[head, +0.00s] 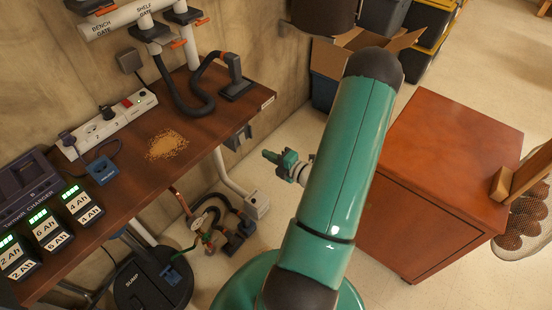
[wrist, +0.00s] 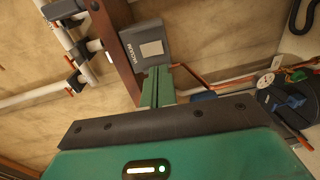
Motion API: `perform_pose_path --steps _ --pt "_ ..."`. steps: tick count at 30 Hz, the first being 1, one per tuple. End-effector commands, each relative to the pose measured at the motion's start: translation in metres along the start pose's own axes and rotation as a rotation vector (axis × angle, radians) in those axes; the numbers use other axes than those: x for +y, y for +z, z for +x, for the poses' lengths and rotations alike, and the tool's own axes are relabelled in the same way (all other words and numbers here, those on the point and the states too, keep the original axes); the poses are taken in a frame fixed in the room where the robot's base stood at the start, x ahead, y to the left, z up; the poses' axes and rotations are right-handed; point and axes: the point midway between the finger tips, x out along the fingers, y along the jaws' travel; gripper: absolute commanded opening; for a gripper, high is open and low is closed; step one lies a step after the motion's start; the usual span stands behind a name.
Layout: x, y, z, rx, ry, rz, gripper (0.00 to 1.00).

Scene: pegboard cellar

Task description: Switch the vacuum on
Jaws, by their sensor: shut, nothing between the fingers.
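A grey box labelled VACUUM (wrist: 147,42) is fixed by the brown bench edge in the wrist view, with a blank pale plate on its face. What looks like the same box (head: 237,138) shows small below the bench's right end in the head view. My gripper (head: 270,156) is shut and empty, to the right of that box with a gap between. In the wrist view the gripper's green fingers (wrist: 157,72) point toward the box and overlap its lower edge; I cannot tell there whether they touch. The state of any switch is not readable.
The bench (head: 190,150) carries a black hose nozzle (head: 235,82), a sawdust pile (head: 167,146), a power strip (head: 108,125) and battery chargers (head: 42,215). Pipes and a sump unit (head: 150,280) stand below. A wooden cabinet (head: 450,150) is right of my arm.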

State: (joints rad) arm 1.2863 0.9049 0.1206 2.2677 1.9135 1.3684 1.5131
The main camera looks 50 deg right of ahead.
Motion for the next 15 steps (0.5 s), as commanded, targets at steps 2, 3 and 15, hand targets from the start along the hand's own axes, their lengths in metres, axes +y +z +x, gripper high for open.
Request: perform_pose_path --steps 2,3,15 --pt "0.000 -0.002 0.017 0.004 0.001 0.000 0.00" --pt "0.000 -0.002 0.025 0.004 0.001 0.000 0.00" --pt "0.000 -0.002 0.084 0.001 0.000 -0.001 0.00"
